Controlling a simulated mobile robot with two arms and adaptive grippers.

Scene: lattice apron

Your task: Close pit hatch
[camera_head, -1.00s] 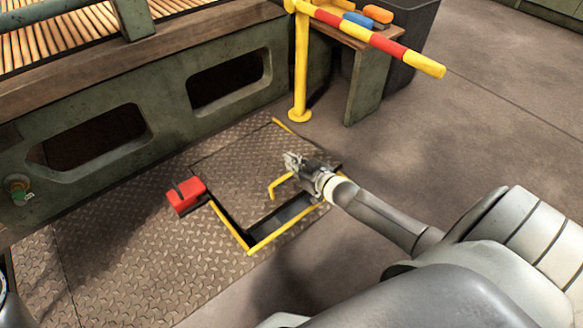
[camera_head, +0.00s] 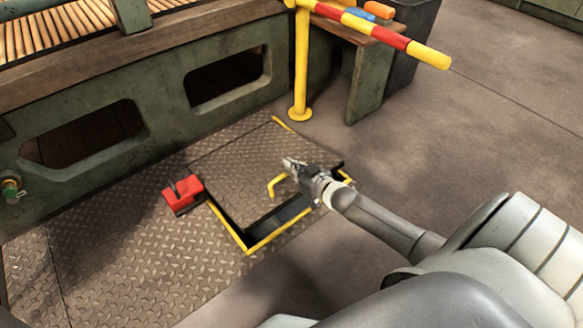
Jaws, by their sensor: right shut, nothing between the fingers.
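The pit hatch (camera_head: 235,180) is a brown diamond-plate panel in the floor with a yellow bent handle (camera_head: 274,186) near its front edge. A dark gap, the pit opening (camera_head: 276,222), shows along the front of the hatch, bordered by yellow edging (camera_head: 229,226). My right gripper (camera_head: 288,163) is shut and empty above the hatch, just beyond the handle in the picture. I cannot tell whether it touches the hatch. My left gripper is out of view.
A red block (camera_head: 183,194) sits at the left edge of the hatch. A yellow post (camera_head: 301,70) carries a red-and-yellow barrier arm (camera_head: 390,38) at the back. A green wall (camera_head: 165,105) with cutouts stands behind. Open floor (camera_head: 480,120) lies to the right.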

